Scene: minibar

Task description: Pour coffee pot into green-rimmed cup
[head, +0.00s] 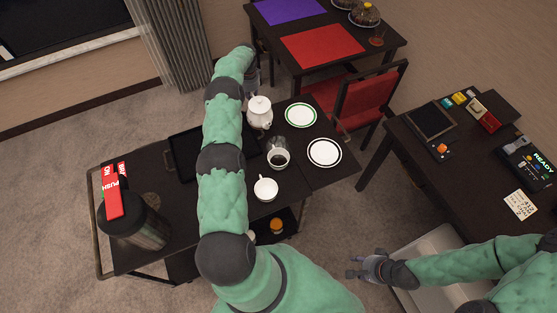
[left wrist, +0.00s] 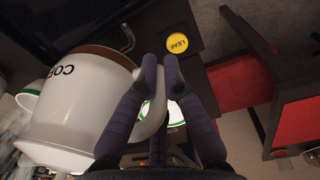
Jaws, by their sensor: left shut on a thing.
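The white coffee pot (head: 260,112) is near the far edge of the dark cart, looking roughly upright. I cannot tell whether its base touches the top. In the left wrist view, the pot (left wrist: 85,110) shows lettering starting "CO". My left gripper (left wrist: 158,65) is shut on its handle (left wrist: 152,110); in the head view it is mostly hidden behind the arm. A vessel with dark contents (head: 279,157) and a white cup (head: 266,189) stand nearer; their rim colours are unclear. A green-rimmed piece (left wrist: 28,97) shows behind the pot. My right gripper (head: 353,267) is empty and open.
A green-rimmed plate (head: 300,115) and a dark-rimmed plate (head: 324,152) lie right of the pot. A dark tray (head: 184,152) is partly behind my left arm. A red chair (head: 362,105) is close behind the cart.

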